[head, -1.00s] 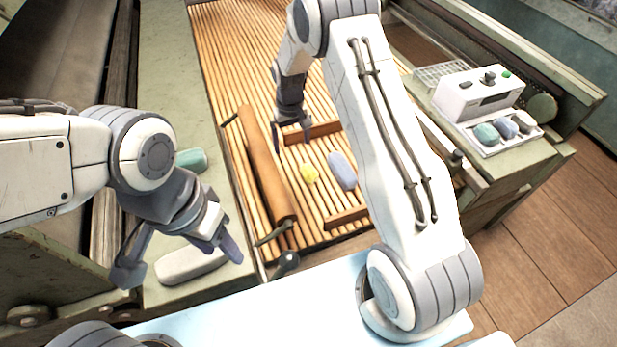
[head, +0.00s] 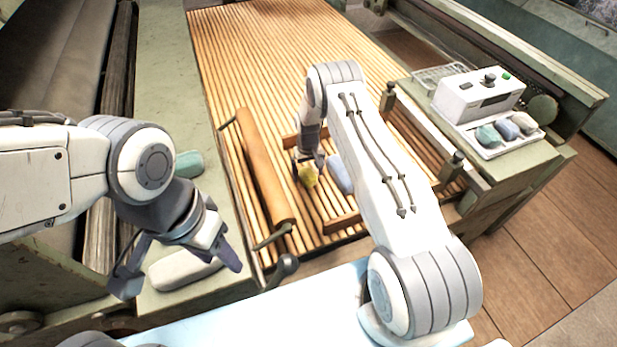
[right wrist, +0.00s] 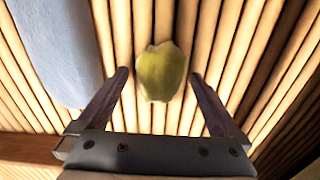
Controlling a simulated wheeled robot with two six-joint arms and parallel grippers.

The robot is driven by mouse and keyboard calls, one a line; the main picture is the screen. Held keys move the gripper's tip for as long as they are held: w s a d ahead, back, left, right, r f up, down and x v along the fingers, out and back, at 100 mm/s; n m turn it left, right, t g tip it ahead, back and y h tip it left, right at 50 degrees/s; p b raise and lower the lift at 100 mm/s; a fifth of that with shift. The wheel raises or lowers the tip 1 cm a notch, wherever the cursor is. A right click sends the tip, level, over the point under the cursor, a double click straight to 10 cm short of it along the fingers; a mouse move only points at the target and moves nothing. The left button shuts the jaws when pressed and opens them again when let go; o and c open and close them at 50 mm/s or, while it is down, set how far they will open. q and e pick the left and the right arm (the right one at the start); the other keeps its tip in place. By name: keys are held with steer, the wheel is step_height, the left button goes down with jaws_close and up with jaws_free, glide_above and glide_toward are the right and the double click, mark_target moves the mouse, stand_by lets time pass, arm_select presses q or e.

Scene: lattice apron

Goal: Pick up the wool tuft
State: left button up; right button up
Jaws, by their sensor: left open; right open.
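The wool tuft is a small yellow lump (head: 308,176) on the wooden slats (head: 235,60) in the head view. In the right wrist view the yellow tuft (right wrist: 160,72) lies ahead of the fingertips, roughly midway between them. My right gripper (head: 307,161) is over the tuft in the head view, and its open fingers (right wrist: 158,78) show in the right wrist view. It does not hold the tuft. My left gripper (head: 182,275) is open and empty at the left, above the green frame.
A grey-blue roll (head: 340,174) lies just right of the tuft; it also shows in the right wrist view (right wrist: 62,50). A brown roller (head: 262,165) lies left of it. A pale grey block (head: 185,270) is below my left gripper. A white control box (head: 478,92) stands right.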

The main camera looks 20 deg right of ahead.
steer(key=shift+f, duration=0.7)
steer(key=c, duration=1.3)
steer(key=shift+c, duration=0.2)
steer(key=shift+r, duration=0.15)
